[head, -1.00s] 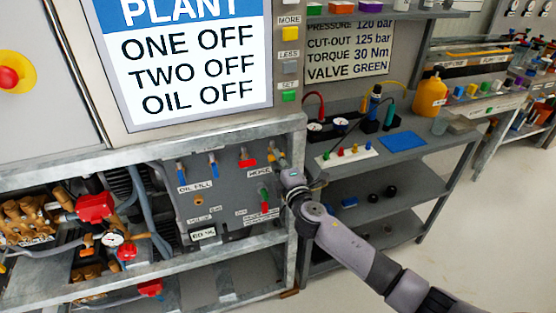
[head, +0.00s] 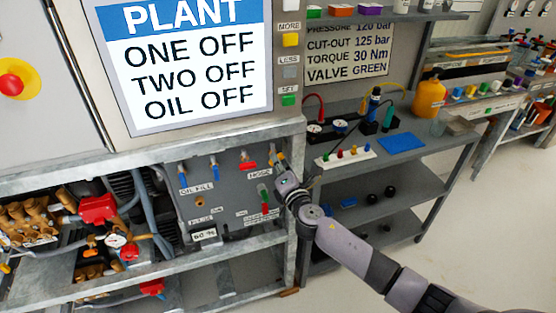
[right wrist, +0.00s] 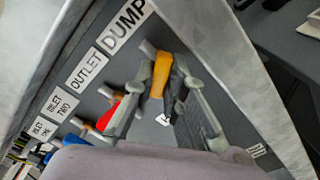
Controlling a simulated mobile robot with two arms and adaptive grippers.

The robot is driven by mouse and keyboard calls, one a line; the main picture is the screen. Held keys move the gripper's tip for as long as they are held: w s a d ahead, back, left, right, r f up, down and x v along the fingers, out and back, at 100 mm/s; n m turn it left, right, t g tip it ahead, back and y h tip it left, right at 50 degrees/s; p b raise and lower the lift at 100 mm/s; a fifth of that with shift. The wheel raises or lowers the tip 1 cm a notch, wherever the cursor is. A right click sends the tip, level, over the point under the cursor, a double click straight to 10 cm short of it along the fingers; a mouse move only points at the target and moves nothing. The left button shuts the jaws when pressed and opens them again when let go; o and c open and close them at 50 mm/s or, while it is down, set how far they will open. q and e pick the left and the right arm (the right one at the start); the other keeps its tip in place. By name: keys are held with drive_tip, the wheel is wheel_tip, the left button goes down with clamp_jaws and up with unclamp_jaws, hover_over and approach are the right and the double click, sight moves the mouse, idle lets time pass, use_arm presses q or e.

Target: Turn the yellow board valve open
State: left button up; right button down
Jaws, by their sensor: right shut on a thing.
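The grey valve board (head: 228,190) is in the lower bay of the bench, left of centre in the head view. The yellow valve handle (right wrist: 160,74) sits under the "DUMP" label in the right wrist view. It also shows small in the head view (head: 280,157), partly hidden by my gripper. My right gripper (right wrist: 160,88) has a finger on each side of the yellow handle and is shut on it. In the head view the right gripper (head: 283,170) reaches the board's upper right corner. My left gripper is in neither view.
Beside the yellow valve is a red-handled valve (right wrist: 112,115), then blue-handled ones (head: 214,171). A green-and-red valve (head: 264,200) is just below my gripper. The bench post (head: 294,240) stands close to my wrist. A shelf unit (head: 400,170) is at the right.

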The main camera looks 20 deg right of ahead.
drive_tip(key=n+p, duration=0.4)
drive_tip(key=n, duration=0.7)
drive_tip(key=shift+f+n, duration=0.1)
drive_tip(key=shift+n, duration=0.2)
idle(0.4)
drive_tip(key=c, duration=1.6)
unclamp_jaws()
drive_tip(key=shift+s, duration=0.15)
drive_tip(key=s, duration=1.1)
drive_tip(key=shift+s+d, duration=0.25)
drive_tip(key=shift+s, duration=0.15)
